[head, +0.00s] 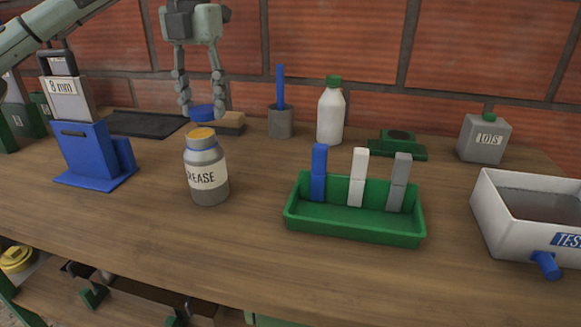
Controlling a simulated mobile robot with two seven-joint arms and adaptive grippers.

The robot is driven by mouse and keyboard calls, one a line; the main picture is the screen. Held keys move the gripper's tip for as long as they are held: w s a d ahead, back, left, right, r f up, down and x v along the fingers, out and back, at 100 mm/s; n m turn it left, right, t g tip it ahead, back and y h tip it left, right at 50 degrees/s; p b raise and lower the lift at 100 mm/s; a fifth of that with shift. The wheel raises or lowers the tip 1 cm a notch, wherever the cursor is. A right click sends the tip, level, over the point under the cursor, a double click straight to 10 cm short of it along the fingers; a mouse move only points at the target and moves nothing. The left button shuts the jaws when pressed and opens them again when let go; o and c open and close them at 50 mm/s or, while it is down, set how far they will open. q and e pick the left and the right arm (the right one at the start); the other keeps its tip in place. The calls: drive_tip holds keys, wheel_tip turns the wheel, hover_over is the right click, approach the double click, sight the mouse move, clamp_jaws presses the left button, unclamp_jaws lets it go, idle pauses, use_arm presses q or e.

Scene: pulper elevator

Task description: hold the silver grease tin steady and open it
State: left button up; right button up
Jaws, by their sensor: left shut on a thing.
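The silver grease tin (206,166) stands upright on the workbench, left of the middle, with a label reading GREASE. Its top shows a yellow-orange surface (201,134) inside the silver neck. My left gripper (202,110) points down from above and is shut on a blue lid (203,113). The lid is held above and slightly behind the tin, apart from it. Nothing is gripping the tin. My right gripper is not in view.
A blue stand with an 8 mm block (90,155) is left of the tin. A green tray (354,222) with three upright pieces is to the right. A grey cup (281,122), a white bottle (330,114) and a grey LOTS can (484,139) stand behind. A white basin (515,235) is far right.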

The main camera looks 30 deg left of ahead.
use_arm(q)
drive_tip(key=b, duration=0.4)
hover_over(266, 183)
wheel_tip(266, 183, down, 7)
drive_tip(key=shift+a+r, duration=0.1)
drive_tip(key=shift+a, duration=0.05)
drive_tip(key=shift+f, duration=0.2)
wheel_tip(266, 183, down, 3)
drive_tip(key=shift+f+b, duration=0.1)
drive_tip(key=shift+b, duration=0.25)
drive_tip(key=shift+f, duration=0.25)
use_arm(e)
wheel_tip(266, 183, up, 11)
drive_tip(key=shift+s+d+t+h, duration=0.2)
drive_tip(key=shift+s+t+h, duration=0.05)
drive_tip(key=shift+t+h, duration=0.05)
use_arm(q)
drive_tip(key=shift+f, duration=0.15)
drive_tip(key=o, duration=1.3)
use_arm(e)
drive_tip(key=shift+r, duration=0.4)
